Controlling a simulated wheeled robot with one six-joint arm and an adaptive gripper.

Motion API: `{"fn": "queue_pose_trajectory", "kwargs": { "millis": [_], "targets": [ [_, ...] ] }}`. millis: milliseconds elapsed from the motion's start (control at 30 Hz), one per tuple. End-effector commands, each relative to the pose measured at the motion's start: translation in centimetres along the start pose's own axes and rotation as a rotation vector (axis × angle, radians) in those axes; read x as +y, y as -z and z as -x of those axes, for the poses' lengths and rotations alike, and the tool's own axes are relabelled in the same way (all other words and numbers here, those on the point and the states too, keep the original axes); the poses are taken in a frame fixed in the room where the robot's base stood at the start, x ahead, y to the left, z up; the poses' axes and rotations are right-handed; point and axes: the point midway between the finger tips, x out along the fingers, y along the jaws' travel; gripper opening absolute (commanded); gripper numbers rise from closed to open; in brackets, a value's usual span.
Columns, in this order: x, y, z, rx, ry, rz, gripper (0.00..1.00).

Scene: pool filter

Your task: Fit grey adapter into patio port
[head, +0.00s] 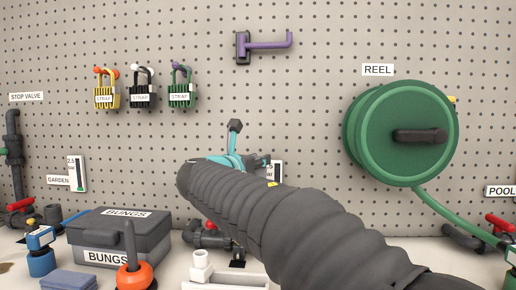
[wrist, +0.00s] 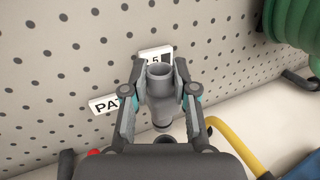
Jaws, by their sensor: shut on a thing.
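The grey adapter (wrist: 160,92) is a short hollow tube, narrower at its lower end, and stands nearly upright in the wrist view. My gripper (wrist: 161,78) is shut on it, with one finger on each side. A dark round opening (wrist: 166,140), which looks like the patio port, shows just below the adapter's lower end. Whether they touch I cannot tell. My gripper's body hides most of the port. In the head view my sleeved arm hides the adapter; only teal and dark parts of my gripper (head: 262,164) show past it.
A half-covered label (wrist: 104,104) reading "PA" and a gauge card (wrist: 156,52) are on the pegboard behind. A yellow hose (wrist: 228,142) runs close on the right. A grey pipe with a red valve (head: 208,228), a white fitting (head: 201,268) and a bungs box (head: 118,240) stand left of my arm.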

Motion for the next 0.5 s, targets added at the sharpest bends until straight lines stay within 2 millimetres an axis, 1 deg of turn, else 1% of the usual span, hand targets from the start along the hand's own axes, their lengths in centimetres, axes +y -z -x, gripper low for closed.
{"fn": "queue_pose_trajectory", "kwargs": {
  "millis": [100, 500],
  "targets": [
    [-0.29, -0.05, -0.39, 0.0, 0.008, 0.0, 0.0],
    [-0.09, -0.2, 0.01, 0.0, 0.0, 0.002, 0.0]
  ]
}}
